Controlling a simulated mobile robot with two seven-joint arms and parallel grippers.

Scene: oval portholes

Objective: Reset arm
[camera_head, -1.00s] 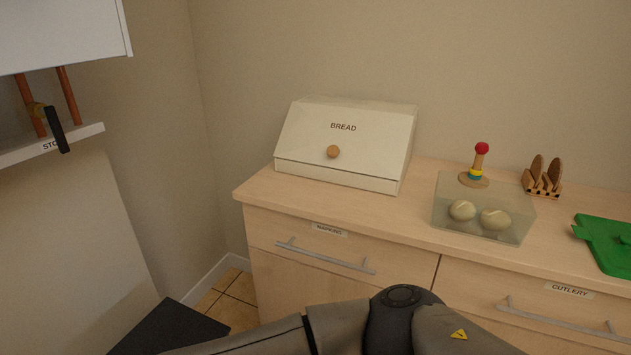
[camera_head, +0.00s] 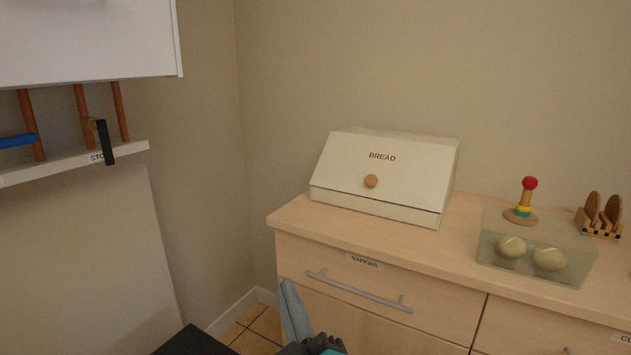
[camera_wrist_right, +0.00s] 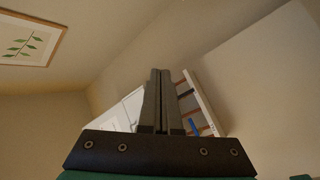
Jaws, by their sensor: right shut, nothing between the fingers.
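My right gripper (camera_head: 290,287) shows at the bottom middle of the head view, in front of the napkins drawer side of the counter. Its fingers point upward and hold nothing. In the right wrist view the two fingers (camera_wrist_right: 162,75) are pressed together, shut and empty. The wrist view looks up toward walls and a shelf unit. My left gripper is in neither view.
A counter (camera_head: 300,217) carries a closed bread box (camera_head: 385,180), a clear box (camera_head: 535,262) with two round pale items, a ring stacker (camera_head: 525,200) and a toast rack (camera_head: 600,218). A wall shelf (camera_head: 75,163) is at left. The napkins drawer (camera_head: 375,300) is shut.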

